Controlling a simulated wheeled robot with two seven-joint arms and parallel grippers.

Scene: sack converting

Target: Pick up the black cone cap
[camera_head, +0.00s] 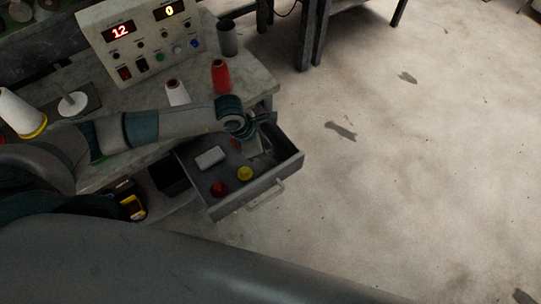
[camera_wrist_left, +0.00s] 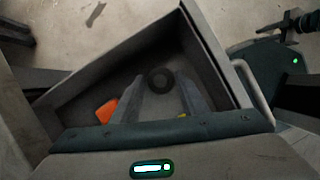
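The black cone cap (camera_wrist_left: 160,78) lies on the floor of the open grey drawer (camera_head: 237,206) and shows as a dark ring in the left wrist view. In the head view my left gripper and wrist hide it. My left gripper (camera_head: 262,137) is over the far right part of the drawer, pointing down into it. In the left wrist view its two fingers are spread apart and empty, with the black cap beyond and between their tips. I cannot tell the remaining height above it. My right gripper is not identifiable in either view.
The drawer also holds a red cap (camera_head: 218,189), a yellow cap (camera_head: 245,173), a pale box (camera_head: 210,158) and an orange piece (camera_wrist_left: 107,110). Drawer walls surround the gripper. A red thread cone (camera_head: 220,76) and a control box (camera_head: 147,42) stand on the bench. Floor to the right is clear.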

